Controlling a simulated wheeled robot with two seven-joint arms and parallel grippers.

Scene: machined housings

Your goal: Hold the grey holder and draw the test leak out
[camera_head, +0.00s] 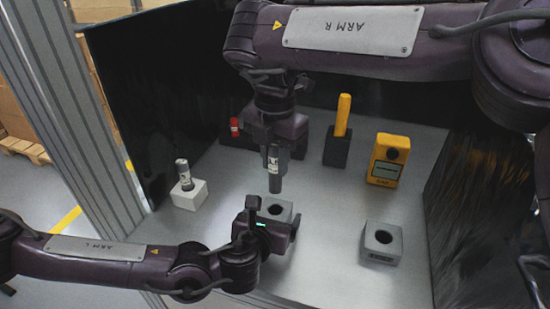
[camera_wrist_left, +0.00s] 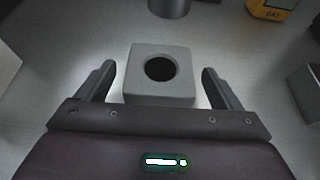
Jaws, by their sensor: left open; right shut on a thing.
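The grey holder (camera_head: 282,215) is a square block on the bench with an empty round hole in its top. In the left wrist view it shows as a grey block (camera_wrist_left: 160,96) between the fingers of my left gripper (camera_wrist_left: 159,74). My left gripper (camera_head: 270,224) is open, with a finger on each side of the holder and gaps visible. The test leak (camera_head: 274,178), a dark grey cylinder with a pale label, is upright in my right gripper (camera_head: 274,148), which is shut on it. It hangs above the holder, clear of the hole.
A second grey block (camera_head: 378,255) with an empty hole stands at right. A white block (camera_head: 188,200) holds a silver cylinder (camera_head: 184,172) at left. Behind are a red-topped item (camera_head: 234,126), a yellow handle (camera_head: 343,112) in a black block (camera_head: 336,152) and a yellow gas meter (camera_head: 385,170).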

